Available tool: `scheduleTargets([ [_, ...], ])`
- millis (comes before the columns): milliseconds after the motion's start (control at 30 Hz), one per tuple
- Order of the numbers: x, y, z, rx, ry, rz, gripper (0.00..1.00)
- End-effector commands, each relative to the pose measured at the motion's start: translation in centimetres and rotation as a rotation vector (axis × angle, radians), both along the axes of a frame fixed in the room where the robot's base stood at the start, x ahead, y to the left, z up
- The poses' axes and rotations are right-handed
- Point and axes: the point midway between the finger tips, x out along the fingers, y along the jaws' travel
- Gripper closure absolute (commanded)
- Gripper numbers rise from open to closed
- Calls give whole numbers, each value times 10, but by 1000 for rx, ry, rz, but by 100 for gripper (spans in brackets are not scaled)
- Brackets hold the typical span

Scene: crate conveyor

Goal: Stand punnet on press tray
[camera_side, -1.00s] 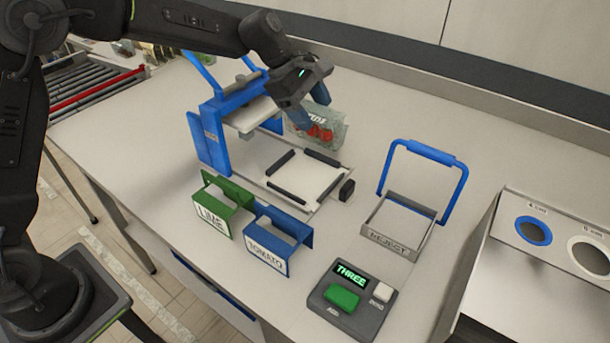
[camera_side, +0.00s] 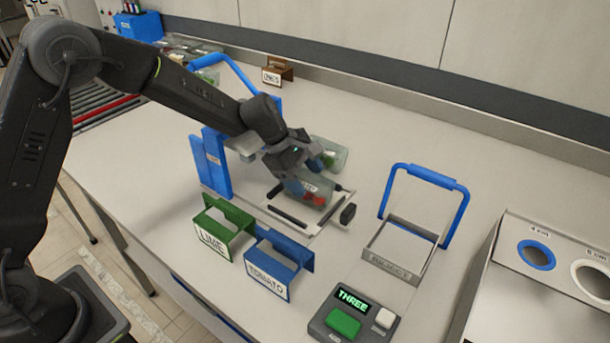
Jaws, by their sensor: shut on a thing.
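A clear punnet with red contents and a label (camera_side: 316,196) is gripped by my gripper (camera_side: 304,180), whose blue fingers partly cover it. It is over the back part of the press tray (camera_side: 292,230), a pale plate with black rails; whether it touches the tray I cannot tell. A clear container part with something green (camera_side: 330,153) shows just behind my gripper; whether it belongs to the same punnet is unclear. The blue press (camera_side: 215,165) stands left of the tray, partly hidden by my arm.
A green LIME holder (camera_side: 222,232) and a blue TOMATO holder (camera_side: 278,263) stand in front of the tray. The REJECT stand (camera_side: 398,262) with its blue hoop is to the right. A control box reading THREE (camera_side: 352,318) is at the front. Counter behind the REJECT stand is clear.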

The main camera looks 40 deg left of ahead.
Motion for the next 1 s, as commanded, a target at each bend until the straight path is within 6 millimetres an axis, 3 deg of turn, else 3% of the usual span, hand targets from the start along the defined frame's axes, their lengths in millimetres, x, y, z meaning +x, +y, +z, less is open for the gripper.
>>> scheduleTargets([
  [300, 0, 0, -3, 0, 0, -1, 66],
  [333, 0, 0, -2, 0, 0, -1, 32],
  [567, 0, 0, -2, 0, 0, -1, 10],
  [833, 0, 0, 0, -1, -1, -1, 9],
  [1000, -3, 7, 15, -1, -3, 0, 9],
])
